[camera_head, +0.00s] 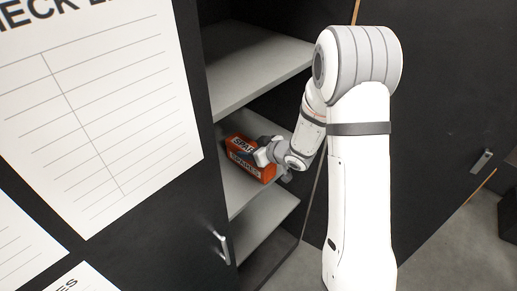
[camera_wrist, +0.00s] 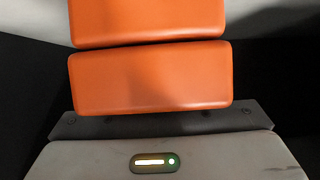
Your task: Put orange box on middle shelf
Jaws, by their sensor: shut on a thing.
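The orange box (camera_head: 248,157), marked "SPARES", is at the middle shelf (camera_head: 234,190) of the open dark cabinet. I cannot tell whether its underside touches the shelf. My gripper (camera_head: 270,158) is shut on the orange box, at its right side; the fingertips are mostly hidden. In the wrist view the orange box (camera_wrist: 152,78) fills the space just beyond the gripper body, and its face shows a dark gap across it.
The upper shelf (camera_head: 255,70) is bare and lies above the box. A lower shelf (camera_head: 265,225) is below. A dark cabinet door with paper checklists (camera_head: 95,110) and a handle (camera_head: 222,247) stands at left. Another dark door with a handle (camera_head: 482,161) is at right.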

